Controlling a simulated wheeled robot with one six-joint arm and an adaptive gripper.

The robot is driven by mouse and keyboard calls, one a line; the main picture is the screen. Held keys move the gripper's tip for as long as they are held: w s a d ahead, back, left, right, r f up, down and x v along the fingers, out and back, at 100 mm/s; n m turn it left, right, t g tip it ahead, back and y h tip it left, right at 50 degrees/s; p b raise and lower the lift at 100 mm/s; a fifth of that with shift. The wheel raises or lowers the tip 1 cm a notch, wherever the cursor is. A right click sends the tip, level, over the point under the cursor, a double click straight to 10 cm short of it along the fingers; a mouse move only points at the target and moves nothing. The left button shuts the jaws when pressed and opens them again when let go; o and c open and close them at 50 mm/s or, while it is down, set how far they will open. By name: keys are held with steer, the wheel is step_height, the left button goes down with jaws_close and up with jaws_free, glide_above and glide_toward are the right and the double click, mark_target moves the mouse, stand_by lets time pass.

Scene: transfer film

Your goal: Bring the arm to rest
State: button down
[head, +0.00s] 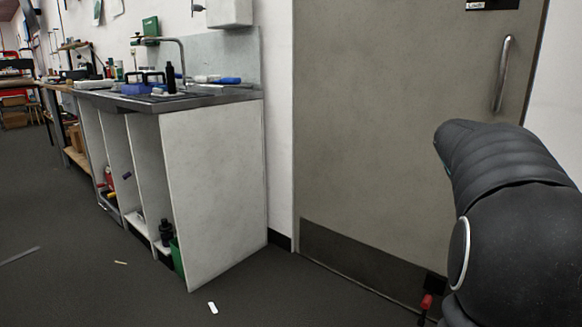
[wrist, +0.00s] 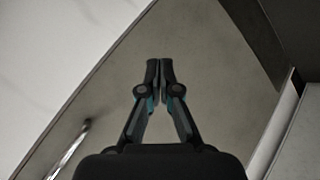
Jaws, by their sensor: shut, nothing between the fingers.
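My gripper (wrist: 159,66) shows in the wrist view, with its two dark fingertips together and nothing between them. Behind it in that view is the grey door, seen tilted, with its metal handle (wrist: 72,148) at the lower left. In the head view my arm (head: 505,185) is folded at the right side, in front of the door (head: 390,130). The gripper itself is not visible in the head view.
A sink cabinet (head: 215,190) with a cluttered counter stands left of the door. A workbench (head: 62,95) is farther back. A small white piece (head: 212,308) lies on the floor, and a red-topped object (head: 426,302) is near the door's base. The left floor is mostly clear.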

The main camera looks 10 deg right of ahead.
steer(key=s+a+f+y+p, duration=0.2)
steer(key=s+a, duration=0.5)
steer(key=a, duration=0.7)
steer(key=s+a+f+n+t+y+p, duration=0.1)
steer(key=s+a+f+y, duration=0.2)
steer(key=s+a, duration=0.4)
steer(key=s+a+f+n+y+p, duration=0.1)
steer(key=s+a, duration=0.6)
steer(key=a, duration=1.3)
step_height(320, 180, down, 2)
steer(key=y+p, duration=0.1)
steer(key=y, duration=0.1)
steer(key=shift+a+y+p, duration=0.3)
steer(key=shift+a, duration=0.1)
steer(key=shift+s+d, duration=0.1)
steer(key=shift+d, duration=0.05)
